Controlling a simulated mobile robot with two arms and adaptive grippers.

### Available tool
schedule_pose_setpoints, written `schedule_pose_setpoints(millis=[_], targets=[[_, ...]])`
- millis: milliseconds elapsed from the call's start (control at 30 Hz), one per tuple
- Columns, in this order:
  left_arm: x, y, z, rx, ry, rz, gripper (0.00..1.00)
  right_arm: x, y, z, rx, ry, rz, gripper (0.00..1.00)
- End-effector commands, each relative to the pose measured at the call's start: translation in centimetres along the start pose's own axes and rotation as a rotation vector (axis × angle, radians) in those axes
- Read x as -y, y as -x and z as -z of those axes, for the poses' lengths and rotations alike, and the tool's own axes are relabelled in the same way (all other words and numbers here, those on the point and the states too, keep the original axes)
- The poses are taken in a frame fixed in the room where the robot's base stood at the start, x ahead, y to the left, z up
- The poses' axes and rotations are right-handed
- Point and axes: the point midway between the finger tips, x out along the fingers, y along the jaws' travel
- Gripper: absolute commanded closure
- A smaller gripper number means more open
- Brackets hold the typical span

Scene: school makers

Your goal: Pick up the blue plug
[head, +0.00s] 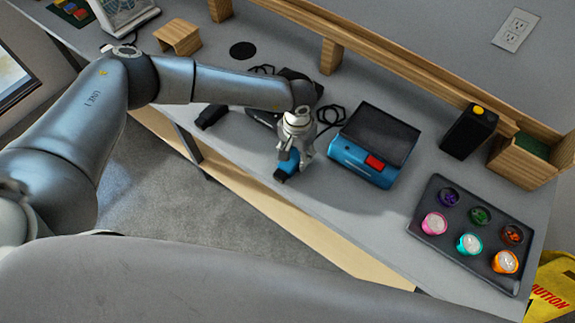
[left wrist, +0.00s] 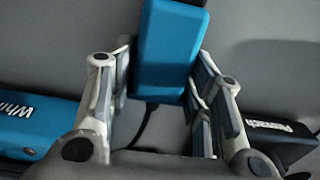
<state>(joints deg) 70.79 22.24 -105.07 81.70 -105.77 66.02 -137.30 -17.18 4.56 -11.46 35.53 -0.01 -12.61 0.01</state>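The blue plug (head: 288,162) is a blue block with a dark end, near the front edge of the table in the head view. My left gripper (head: 297,147) is right at it, coming down from above. In the left wrist view the blue plug (left wrist: 165,55) lies between the two fingers of my left gripper (left wrist: 165,58). The right finger is at or very near its side, and a narrow gap seems to show on the left. The fingers look spread around it, not closed on it. My right gripper is not in view.
A blue and black box with a red switch (head: 374,162) stands just right of the gripper. A dark tool (head: 211,116) lies to the left, and black cable (head: 331,116) lies behind. A tray of colored pots (head: 428,240) is at the right. A wooden shelf (head: 377,50) runs along the back.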

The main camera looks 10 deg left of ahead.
Motion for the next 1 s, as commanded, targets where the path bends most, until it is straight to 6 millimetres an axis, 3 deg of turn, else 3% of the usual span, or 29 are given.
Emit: schedule_pose_setpoints(millis=[33,133,533,733,1000], targets=[[0.0,0.0,0.0,0.0,0.0,0.001,0.67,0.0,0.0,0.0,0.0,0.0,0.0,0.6],[0.0,0.0,0.0,0.0,0.0,0.001,0.79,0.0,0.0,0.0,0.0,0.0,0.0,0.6],[0.0,0.8,0.1,-0.001,0.001,-0.001,0.8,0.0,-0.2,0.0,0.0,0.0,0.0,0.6],[0.0,3.3,-0.1,-0.003,-0.001,0.0,0.8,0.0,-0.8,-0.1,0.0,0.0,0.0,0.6],[-1.9,7.2,-3.1,-0.003,-0.004,0.0,0.8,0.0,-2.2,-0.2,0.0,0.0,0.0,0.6]])
